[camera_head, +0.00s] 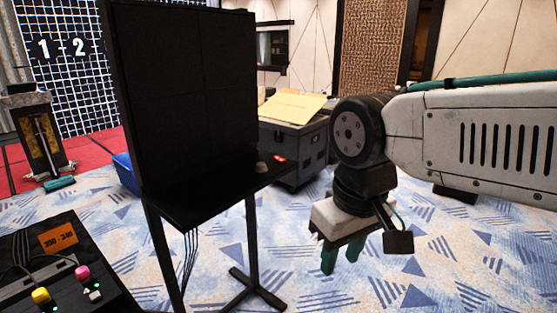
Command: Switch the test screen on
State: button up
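The test screen (185,95) is a tall black panel on a dark metal stand, left of centre; its face is dark. A narrow black shelf (205,208) juts out below it, with a small pale round object (261,167) and a small red object (279,158) near its far right end. Whether either is a switch I cannot tell. My gripper (342,258) hangs down right of the stand, over the carpet, apart from the screen and shelf. Its green fingers look close together, with nothing visible between them; their exact gap is unclear.
A dark box (36,285) with a yellow knob (41,296), a pink knob (83,272) and an orange label stands at lower left. A wheeled black case (300,145) stands behind the screen. A lit grid wall marked "1-2" is at far left. Patterned carpet is clear at right.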

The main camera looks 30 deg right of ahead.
grip_shut()
dwell(1.5)
